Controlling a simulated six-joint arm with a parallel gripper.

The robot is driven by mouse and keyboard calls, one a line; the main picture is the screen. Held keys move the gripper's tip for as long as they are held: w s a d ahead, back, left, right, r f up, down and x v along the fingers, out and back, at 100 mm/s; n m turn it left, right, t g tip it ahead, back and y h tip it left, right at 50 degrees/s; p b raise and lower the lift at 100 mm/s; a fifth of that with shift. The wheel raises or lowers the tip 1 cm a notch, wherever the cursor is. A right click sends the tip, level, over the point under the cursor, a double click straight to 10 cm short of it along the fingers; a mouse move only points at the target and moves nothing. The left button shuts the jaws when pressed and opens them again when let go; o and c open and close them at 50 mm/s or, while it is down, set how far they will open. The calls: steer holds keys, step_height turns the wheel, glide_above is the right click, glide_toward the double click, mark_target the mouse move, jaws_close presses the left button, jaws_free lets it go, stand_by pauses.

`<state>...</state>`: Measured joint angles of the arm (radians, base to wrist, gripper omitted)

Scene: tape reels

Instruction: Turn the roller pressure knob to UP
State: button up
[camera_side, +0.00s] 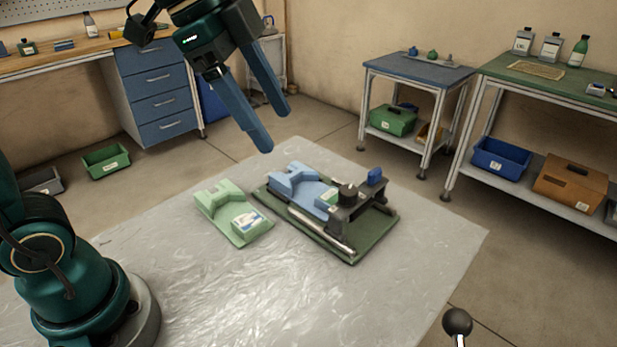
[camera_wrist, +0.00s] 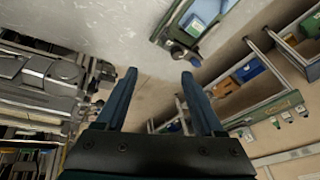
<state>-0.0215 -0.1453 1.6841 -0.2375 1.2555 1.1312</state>
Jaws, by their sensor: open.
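The fixture has a dark green base plate (camera_side: 358,249) and lies on the pale sheet. A dark bridge (camera_side: 372,200) crosses its right end. A black round knob (camera_side: 348,191) stands on the bridge, with a blue block-shaped piece (camera_side: 375,176) at its right; no setting or UP marking is readable. My gripper (camera_side: 272,130) is open and empty, in the air up and left of the fixture, apart from it. In the wrist view, its two fingers (camera_wrist: 158,74) are spread, and part of the fixture (camera_wrist: 168,30) shows beyond them at the top.
A light blue block (camera_side: 294,178) lies on the fixture's left part. A light green block (camera_side: 226,208) with a label lies left of the fixture. The sheet (camera_side: 415,290) is clear in front. A black ball-topped lever (camera_side: 457,322) shows at the bottom right.

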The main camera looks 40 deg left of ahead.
steer(key=w+d+f+m+g+h, duration=0.1)
steer(key=w+m, duration=0.1)
steer(key=w, duration=0.2)
steer(key=w+d+f+m+g, duration=0.1)
steer(key=w+f+m, duration=0.1)
steer(key=w, duration=0.2)
steer(key=g+h, duration=0.1)
steer(key=g, duration=0.1)
glide_above(348, 190)
steer(key=a, duration=0.2)
step_height(348, 190, down, 7)
steer(key=shift+a+x, duration=0.2)
steer(key=shift+x, duration=2.25)
steer(key=shift+f, duration=0.1)
jaws_close()
